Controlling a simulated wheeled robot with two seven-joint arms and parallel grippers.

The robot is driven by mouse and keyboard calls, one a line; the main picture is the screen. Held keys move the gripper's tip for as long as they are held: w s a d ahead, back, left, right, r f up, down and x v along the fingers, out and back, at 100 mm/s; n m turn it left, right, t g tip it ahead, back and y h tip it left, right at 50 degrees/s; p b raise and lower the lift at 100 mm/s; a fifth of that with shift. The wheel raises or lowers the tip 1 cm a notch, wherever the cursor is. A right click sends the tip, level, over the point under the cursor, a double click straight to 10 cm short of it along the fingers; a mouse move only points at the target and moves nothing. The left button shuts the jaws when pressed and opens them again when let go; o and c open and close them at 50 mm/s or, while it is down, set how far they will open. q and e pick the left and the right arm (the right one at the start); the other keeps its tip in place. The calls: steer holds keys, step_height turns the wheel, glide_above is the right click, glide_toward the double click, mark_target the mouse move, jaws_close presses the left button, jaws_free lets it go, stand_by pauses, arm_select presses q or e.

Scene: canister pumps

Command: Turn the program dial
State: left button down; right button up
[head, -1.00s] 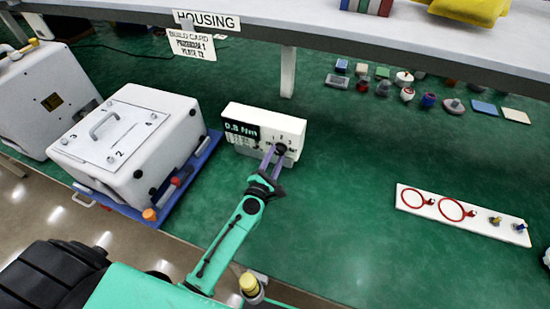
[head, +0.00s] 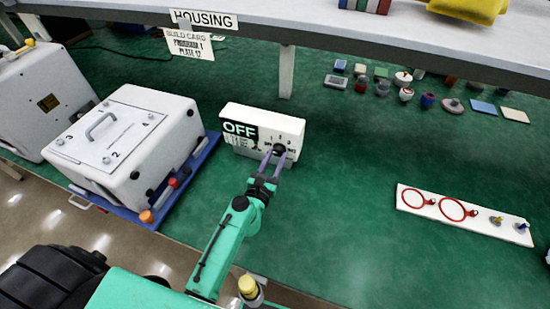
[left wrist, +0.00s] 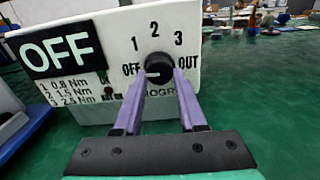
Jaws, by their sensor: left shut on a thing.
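The white controller box (head: 262,122) stands on the green bench, with a black display reading OFF (head: 240,129). In the left wrist view its face (left wrist: 110,45) shows a black round program dial (left wrist: 158,65) with marks OFF, 1, 2, 3 and OUT around it. The dial also shows in the head view (head: 279,149). My left gripper (left wrist: 160,76) is shut on the dial, with a purple finger on each side. The dial's pointer is hard to make out. The face lists 0.8, 1.5 and 2.5 Nm for 1, 2 and 3. My right gripper is out of view.
A build card (head: 190,44) hangs from the shelf and seems to read program 1. A white housing (head: 125,140) on a blue tray stands left of the box. A white strip with red rings (head: 465,214) lies right. The bench between is clear.

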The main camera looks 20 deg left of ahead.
arm_select(q)
steer(key=shift+w+r+n, duration=0.1)
steer(key=shift+r+n, duration=0.1)
steer(key=shift+n, duration=0.1)
steer(key=shift+c, duration=2.4)
jaws_free()
steer(key=shift+f, duration=0.1)
steer(key=shift+s+f, duration=0.15)
steer(key=shift+s, duration=0.15)
steer(key=s+b, duration=0.7)
steer(key=s, duration=0.7)
steer(key=shift+a, duration=0.45)
